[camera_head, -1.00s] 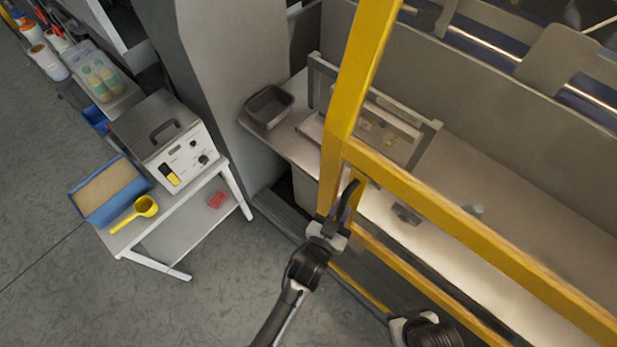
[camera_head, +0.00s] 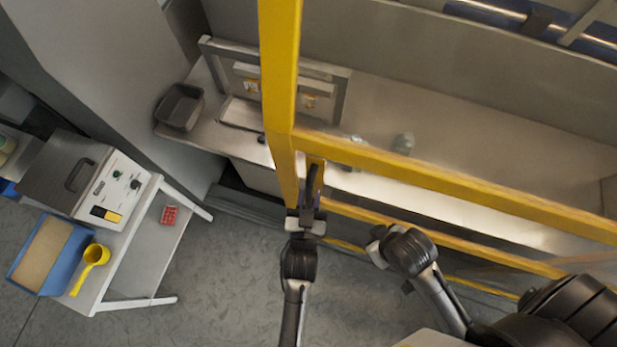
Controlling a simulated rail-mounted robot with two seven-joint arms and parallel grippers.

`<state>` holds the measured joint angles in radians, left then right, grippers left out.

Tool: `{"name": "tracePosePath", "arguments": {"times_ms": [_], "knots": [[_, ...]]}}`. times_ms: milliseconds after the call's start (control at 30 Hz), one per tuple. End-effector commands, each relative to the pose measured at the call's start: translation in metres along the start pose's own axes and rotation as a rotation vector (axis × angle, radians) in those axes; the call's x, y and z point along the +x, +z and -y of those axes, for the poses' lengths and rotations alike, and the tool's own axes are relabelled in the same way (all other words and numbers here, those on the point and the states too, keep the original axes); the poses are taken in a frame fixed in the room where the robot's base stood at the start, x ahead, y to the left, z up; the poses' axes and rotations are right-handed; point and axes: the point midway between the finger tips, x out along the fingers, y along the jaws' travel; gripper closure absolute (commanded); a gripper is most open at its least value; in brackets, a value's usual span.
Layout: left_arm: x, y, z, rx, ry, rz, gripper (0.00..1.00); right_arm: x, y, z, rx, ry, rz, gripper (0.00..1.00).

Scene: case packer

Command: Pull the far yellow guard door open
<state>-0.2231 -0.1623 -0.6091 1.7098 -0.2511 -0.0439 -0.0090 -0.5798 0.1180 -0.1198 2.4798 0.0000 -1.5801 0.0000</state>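The yellow guard door (camera_head: 430,178) runs across the middle and right, with its upright post (camera_head: 280,85) standing in front of the steel bench. A dark upright handle (camera_head: 314,180) is on the door near the foot of the post. My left gripper (camera_head: 307,215) is at the lower part of this handle and appears closed around it; its fingertips are partly hidden. My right gripper (camera_head: 374,247) is to the right, below the door's upper rail and apart from the handle. Its finger opening is not clear.
A dark tray (camera_head: 180,107) and a metal frame (camera_head: 338,105) stand on the steel bench (camera_head: 455,130) behind the door. At left, a white table (camera_head: 140,245) carries a control box (camera_head: 112,185), a blue bin (camera_head: 22,262) and a yellow scoop (camera_head: 90,262). Floor between table and door is clear.

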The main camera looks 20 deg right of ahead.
Motion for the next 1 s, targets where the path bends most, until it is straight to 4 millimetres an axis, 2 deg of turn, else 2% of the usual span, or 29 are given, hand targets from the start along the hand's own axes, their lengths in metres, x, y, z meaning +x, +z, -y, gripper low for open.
{"name": "tracePosePath", "arguments": {"times_ms": [33, 167, 467, 633, 1000], "knots": [[0.0, 0.0, 0.0, 0.0, 0.0, 0.0, 0.68, 0.0, 0.0, 0.001, 0.001, -0.001, 0.0, 0.57], [0.0, 0.0, 0.0, 0.0, 0.0, 0.0, 0.57, 0.0, 0.0, 0.001, 0.003, -0.002, 0.0, 0.57], [-0.004, 0.0, 0.001, 0.0, -0.001, 0.0, 0.57, 0.001, 0.001, 0.001, 0.002, -0.002, 0.0, 0.57], [-0.027, 0.002, 0.001, -0.001, 0.0, 0.001, 0.57, 0.005, 0.002, 0.0, 0.0, 0.0, 0.001, 0.57], [-0.099, 0.002, 0.0, -0.001, 0.0, 0.002, 0.57, 0.016, 0.006, -0.001, -0.007, 0.005, 0.002, 0.57]]}}
